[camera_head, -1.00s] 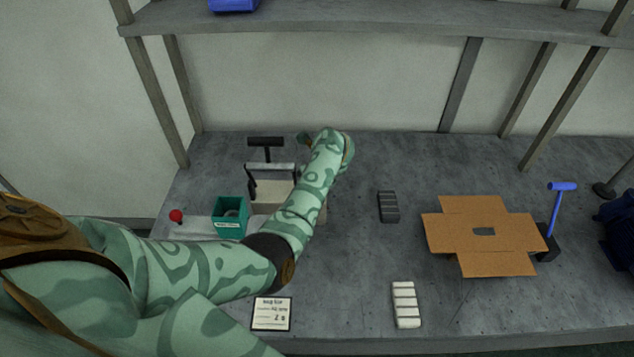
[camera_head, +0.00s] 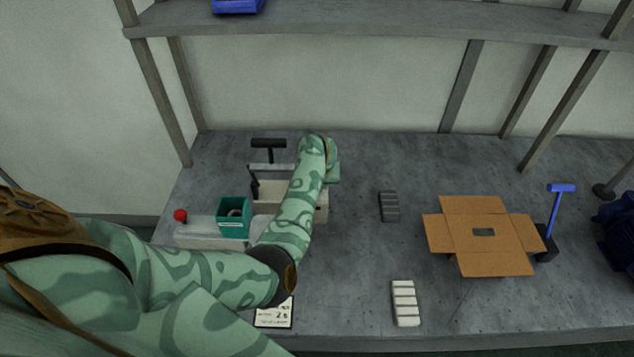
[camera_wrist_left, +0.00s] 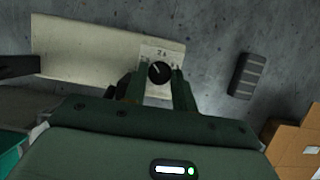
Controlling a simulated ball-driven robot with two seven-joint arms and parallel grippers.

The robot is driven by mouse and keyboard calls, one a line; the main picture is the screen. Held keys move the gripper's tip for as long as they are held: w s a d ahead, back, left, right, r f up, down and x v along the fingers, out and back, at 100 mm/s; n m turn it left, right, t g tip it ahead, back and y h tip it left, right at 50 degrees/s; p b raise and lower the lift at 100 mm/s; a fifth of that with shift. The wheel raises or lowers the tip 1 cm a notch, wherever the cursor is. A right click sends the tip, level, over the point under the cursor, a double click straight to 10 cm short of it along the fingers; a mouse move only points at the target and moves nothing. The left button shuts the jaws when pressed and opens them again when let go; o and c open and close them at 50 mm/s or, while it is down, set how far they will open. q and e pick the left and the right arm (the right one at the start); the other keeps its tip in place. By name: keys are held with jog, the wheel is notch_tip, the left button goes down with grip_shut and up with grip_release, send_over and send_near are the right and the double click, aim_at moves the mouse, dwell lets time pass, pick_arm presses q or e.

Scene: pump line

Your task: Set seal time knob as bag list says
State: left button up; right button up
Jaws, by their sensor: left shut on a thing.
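In the left wrist view, the dark round seal time knob (camera_wrist_left: 159,73) sits on a pale dial plate (camera_wrist_left: 166,51) at the end of the cream sealer (camera_wrist_left: 85,52). A light pointer mark shows on the knob, but I cannot read its setting surely. My left gripper (camera_wrist_left: 157,84) is shut on the knob, one finger at each side. In the head view, my left arm hides the knob and part of the sealer (camera_head: 270,189). A small white card (camera_head: 274,317) lies at the front edge, partly behind my arm; its print is too small to read surely. My right gripper is out of view.
A teal bin (camera_head: 233,217) and a red button (camera_head: 180,215) are left of my forearm. A grey ribbed block (camera_head: 389,206), a white ribbed block (camera_head: 405,303), an open cardboard box (camera_head: 458,236) and a blue-handled tool (camera_head: 562,205) are right. Bare bench lies between.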

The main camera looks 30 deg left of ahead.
pick_arm(q)
jog(key=o, duration=1)
